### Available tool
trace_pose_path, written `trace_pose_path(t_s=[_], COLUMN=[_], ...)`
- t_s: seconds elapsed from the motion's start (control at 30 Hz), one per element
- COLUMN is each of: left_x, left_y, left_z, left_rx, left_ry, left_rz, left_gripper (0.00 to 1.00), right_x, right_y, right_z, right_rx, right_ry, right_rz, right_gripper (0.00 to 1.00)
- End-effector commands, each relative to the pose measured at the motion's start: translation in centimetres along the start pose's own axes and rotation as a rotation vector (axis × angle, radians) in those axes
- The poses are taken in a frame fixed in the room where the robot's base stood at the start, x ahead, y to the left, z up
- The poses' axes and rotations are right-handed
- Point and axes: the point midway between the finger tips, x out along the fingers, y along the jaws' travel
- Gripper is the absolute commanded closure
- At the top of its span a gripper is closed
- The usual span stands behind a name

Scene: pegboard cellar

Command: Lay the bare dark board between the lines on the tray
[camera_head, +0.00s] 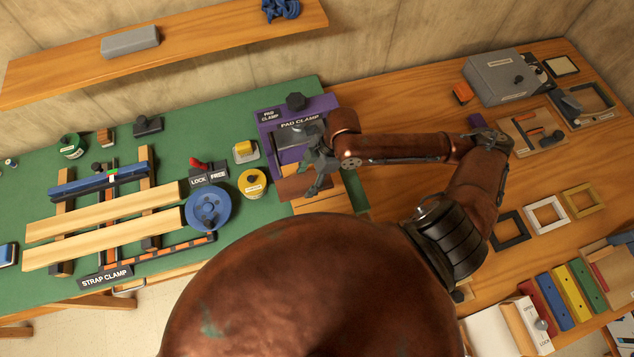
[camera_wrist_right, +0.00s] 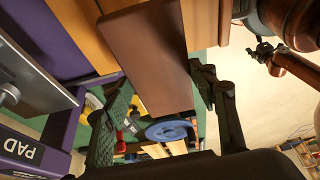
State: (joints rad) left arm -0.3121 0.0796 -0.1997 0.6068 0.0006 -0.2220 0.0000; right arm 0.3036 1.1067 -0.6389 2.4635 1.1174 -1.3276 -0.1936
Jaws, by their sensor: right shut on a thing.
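The bare dark board (camera_wrist_right: 150,60), a plain brown slab, is held between the two fingers of my right gripper (camera_wrist_right: 160,105) in the right wrist view. In the head view my right gripper (camera_head: 320,178) is in front of the purple pad clamp (camera_head: 263,128), with part of the dark board (camera_head: 293,187) showing at its left. Lighter wood (camera_head: 305,205) lies below the board; the gripper and arm hide part of it. I cannot make out lines on a tray. A dark claw on a copper arm, apparently my left gripper (camera_wrist_right: 262,54), shows small in the right wrist view.
Left on the green mat are a blue reel (camera_head: 207,206), a yellow tape roll (camera_head: 253,183) and the strap clamp with two pale boards (camera_head: 100,222). A grey box (camera_head: 500,78) and small frames (camera_head: 545,215) stand right. A shelf (camera_head: 200,40) runs above.

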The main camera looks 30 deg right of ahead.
Motion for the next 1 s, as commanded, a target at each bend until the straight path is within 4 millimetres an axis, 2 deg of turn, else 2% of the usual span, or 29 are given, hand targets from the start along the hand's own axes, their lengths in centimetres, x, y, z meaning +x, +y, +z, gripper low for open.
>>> trace_pose_path(t_s=[0.1,0.2,0.43,0.53,0.7,1.0], left_x=[0.1,0.1,0.1,0.2,0.3,0.3], left_y=[-0.1,-0.1,-0.2,-0.3,-0.2,-0.1], left_z=[-0.6,-1.4,-3.2,-3.2,-2.4,-1.6], left_rx=[0.001,0.003,0.007,0.007,0.005,0.004], left_ry=[0.008,0.019,0.042,0.042,0.032,0.022], left_rz=[-0.001,-0.001,-0.002,-0.002,-0.002,-0.001], left_gripper=[0.00,0.00,0.00,0.00,0.00,0.00], right_x=[1.5,2.3,3.0,3.6,6.0,6.3], right_y=[0.6,1.0,1.5,1.7,1.6,1.7], right_z=[2.4,3.8,5.0,6.0,6.8,7.0], right_rx=[0.005,0.003,0.001,0.003,0.003,-0.001], right_ry=[-0.001,0.000,0.002,0.000,0.003,0.001], right_rz=[-0.002,-0.001,0.000,0.000,-0.001,0.001], right_gripper=[0.74,0.74,0.74,0.74,0.74,0.74])
